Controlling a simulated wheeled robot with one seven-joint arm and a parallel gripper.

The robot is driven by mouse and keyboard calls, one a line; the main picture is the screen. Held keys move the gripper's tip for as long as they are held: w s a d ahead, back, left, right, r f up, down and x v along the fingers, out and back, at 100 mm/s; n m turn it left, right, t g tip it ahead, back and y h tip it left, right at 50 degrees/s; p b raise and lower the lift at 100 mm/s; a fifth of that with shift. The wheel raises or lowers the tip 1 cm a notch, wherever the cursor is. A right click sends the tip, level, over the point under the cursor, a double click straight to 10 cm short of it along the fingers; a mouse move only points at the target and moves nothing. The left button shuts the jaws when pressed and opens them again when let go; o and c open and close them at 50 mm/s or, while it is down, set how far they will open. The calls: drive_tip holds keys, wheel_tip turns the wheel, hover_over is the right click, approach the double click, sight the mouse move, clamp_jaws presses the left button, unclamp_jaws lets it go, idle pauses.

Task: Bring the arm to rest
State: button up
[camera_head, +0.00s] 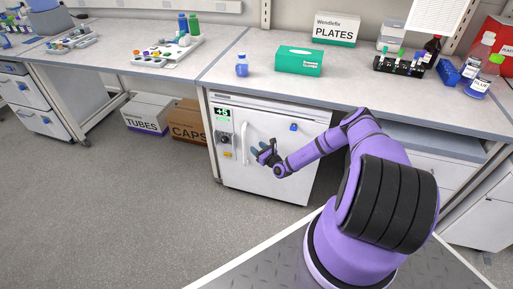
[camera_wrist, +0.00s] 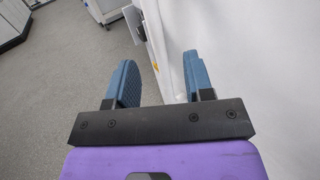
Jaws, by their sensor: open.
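My purple arm (camera_head: 318,150) reaches forward and left from my base, with its elbow bent. My gripper (camera_head: 264,150) is in front of the white under-bench fridge (camera_head: 285,183), close to the handle side of its door. In the wrist view my gripper (camera_wrist: 160,82) shows two blue fingers spread wide, with nothing between them. The white door face (camera_wrist: 265,70) runs along the right of that view, close to the right finger. Whether that finger touches the door I cannot tell. The fridge door looks shut, and its display (camera_head: 222,113) reads "+5".
The bench (camera_head: 350,88) above the fridge carries a green box (camera_head: 298,61), a blue bottle (camera_head: 242,66), a tube rack (camera_head: 398,66) and reagent bottles (camera_head: 478,82). Cardboard boxes (camera_head: 190,123) stand on the floor below, at left. The grey floor (camera_head: 110,210) left of the fridge is clear.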

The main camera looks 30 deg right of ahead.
idle(0.3)
